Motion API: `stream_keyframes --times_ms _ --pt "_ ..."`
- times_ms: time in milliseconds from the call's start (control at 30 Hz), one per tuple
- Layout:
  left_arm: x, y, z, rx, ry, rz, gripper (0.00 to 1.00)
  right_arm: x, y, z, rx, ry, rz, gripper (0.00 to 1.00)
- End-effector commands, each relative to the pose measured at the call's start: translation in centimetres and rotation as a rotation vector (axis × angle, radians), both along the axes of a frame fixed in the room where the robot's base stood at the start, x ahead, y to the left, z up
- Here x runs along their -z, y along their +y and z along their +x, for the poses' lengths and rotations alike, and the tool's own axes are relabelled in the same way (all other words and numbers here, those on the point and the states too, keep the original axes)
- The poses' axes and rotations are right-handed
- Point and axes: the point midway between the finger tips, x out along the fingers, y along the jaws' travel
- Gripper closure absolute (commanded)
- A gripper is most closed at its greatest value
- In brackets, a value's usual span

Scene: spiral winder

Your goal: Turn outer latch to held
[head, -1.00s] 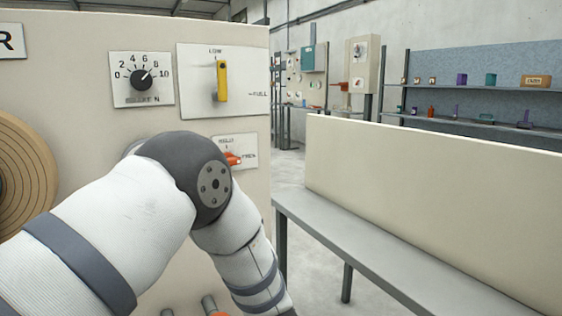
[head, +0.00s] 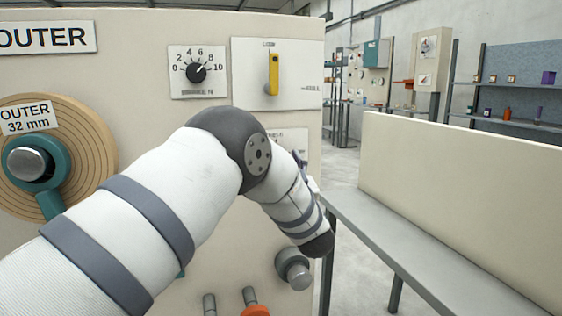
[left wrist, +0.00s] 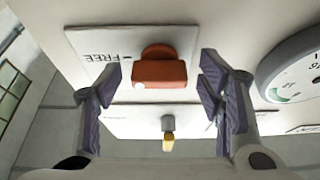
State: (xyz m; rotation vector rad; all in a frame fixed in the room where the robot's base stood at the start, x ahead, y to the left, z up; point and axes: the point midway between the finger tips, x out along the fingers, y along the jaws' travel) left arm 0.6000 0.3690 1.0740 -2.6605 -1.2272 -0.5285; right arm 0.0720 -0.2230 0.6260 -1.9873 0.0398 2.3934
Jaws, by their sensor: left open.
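The outer latch (left wrist: 160,73) is an orange-red bar on a round hub, seen upside down in the left wrist view. It lies across its white plate (left wrist: 86,42), with a pale dot at the end on the side of the word FREE. My left gripper (left wrist: 168,92) is open, with one finger on each side of the latch and a gap to both. I see no contact. In the head view my left arm hides the latch, and only the top of its plate (head: 290,136) shows. My right gripper is not in view.
A yellow lever (head: 273,74) and a numbered knob (head: 196,72) sit above on the panel. A wooden-looking spool (head: 85,145) is at left. A round gauge (left wrist: 295,68) is close beside one finger in the wrist view. A grey bench (head: 400,245) stands right.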

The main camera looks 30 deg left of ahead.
Motion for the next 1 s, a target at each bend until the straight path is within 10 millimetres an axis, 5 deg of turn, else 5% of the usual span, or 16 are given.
stream_keyframes --times_ms 167,400,1000 --pt "-0.06 0.0 -0.01 0.0 -0.001 -0.001 0.38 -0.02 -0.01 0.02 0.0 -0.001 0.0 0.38" --pt "-0.04 -0.02 -0.03 0.0 -0.001 -0.001 0.86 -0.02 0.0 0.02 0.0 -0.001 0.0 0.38" --pt "0.17 -0.12 0.11 0.0 -0.161 -0.14 0.86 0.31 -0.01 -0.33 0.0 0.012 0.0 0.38"
